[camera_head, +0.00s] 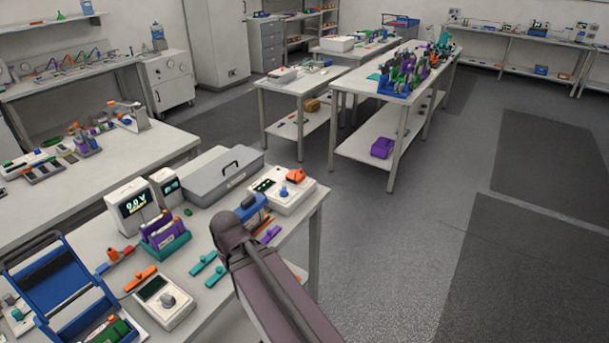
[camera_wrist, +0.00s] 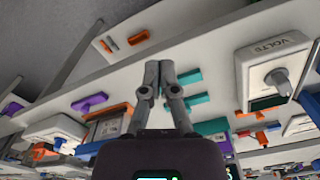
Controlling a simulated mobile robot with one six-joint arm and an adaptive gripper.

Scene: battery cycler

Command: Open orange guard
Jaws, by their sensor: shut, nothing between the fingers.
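A small orange part, which looks like the guard (camera_head: 295,176), sits on a white box with a blue knob (camera_head: 282,202) near the right end of the near bench. In the wrist view an orange piece (camera_wrist: 41,151) shows on a white box (camera_wrist: 60,127) at the lower left. I cannot tell whether the guard is open or shut. My gripper (camera_wrist: 166,68) is shut and empty, its fingertips above the bench near two teal pieces, well apart from the orange part. In the head view my arm covers part of the bench and hides the gripper.
A grey case (camera_head: 225,177) stands behind the white box. A blue-and-orange block (camera_head: 251,212) lies between that box and my arm. A meter marked VOLTS (camera_wrist: 275,66) is at right in the wrist view. The floor right of the bench is clear.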

